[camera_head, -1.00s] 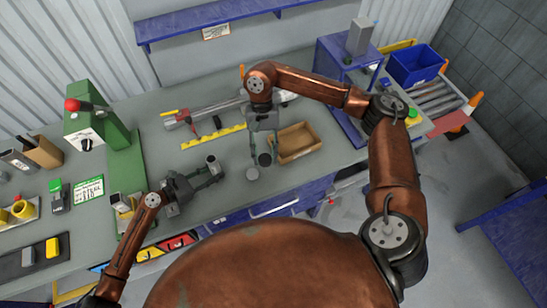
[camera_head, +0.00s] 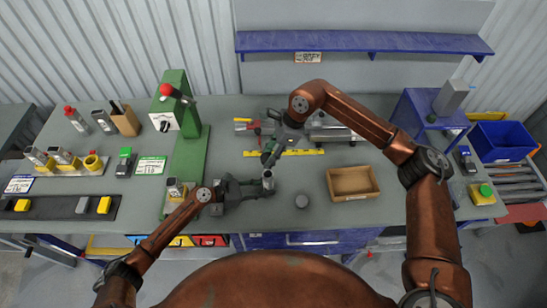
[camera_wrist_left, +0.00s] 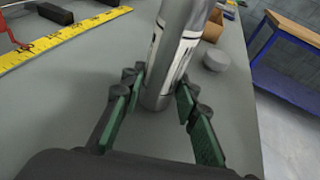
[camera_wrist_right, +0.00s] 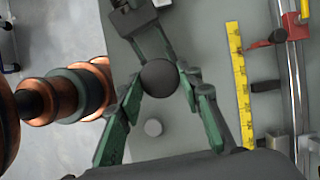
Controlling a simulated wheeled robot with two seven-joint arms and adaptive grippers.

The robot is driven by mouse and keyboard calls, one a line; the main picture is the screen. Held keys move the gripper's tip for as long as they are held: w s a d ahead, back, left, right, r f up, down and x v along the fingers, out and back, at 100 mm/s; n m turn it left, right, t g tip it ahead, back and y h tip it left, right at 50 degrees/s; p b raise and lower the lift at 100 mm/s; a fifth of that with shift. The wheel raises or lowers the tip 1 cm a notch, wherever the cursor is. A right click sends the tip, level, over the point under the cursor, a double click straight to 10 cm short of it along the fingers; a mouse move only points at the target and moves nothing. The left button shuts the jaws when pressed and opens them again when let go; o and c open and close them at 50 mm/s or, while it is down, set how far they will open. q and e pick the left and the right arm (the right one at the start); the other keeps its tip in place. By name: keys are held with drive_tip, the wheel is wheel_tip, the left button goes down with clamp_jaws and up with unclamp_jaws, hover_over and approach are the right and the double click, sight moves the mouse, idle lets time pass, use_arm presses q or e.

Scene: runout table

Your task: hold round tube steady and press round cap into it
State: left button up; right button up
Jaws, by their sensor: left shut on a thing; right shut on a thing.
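My left gripper (camera_head: 262,186) is shut on the round tube (camera_wrist_left: 172,60), a silvery cylinder with a white label, held upright; it also shows in the head view (camera_head: 268,183). The tube's upper end is outside the left wrist view. My right gripper (camera_head: 269,160) comes from behind and above and is shut on the round cap (camera_wrist_right: 160,78), a dark disc between its fingertips. In the right wrist view the cap lies in line with the left gripper's fingers and hides the tube. I cannot tell whether the cap touches the tube.
A loose grey disc (camera_head: 302,201) lies on the table right of the tube. A brown open box (camera_head: 353,182) is farther right. A yellow ruler (camera_head: 290,153) lies behind, before metal bars. A green lever press (camera_head: 186,130) stands left.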

drive_tip(key=shift+f, duration=0.2)
hover_over(268, 183)
drive_tip(key=w, duration=0.2)
drive_tip(key=shift+d+f, duration=0.2)
drive_tip(key=shift+f, duration=1.2)
drive_tip(key=shift+d+f, duration=0.15)
drive_tip(key=shift+f, duration=1.2)
drive_tip(key=shift+f, duration=0.95)
drive_tip(key=shift+w+r, duration=0.1)
drive_tip(key=shift+r, duration=0.05)
drive_tip(key=shift+r, duration=0.5)
drive_tip(key=shift+f, duration=0.5)
idle(0.8)
drive_tip(key=o, duration=1.1)
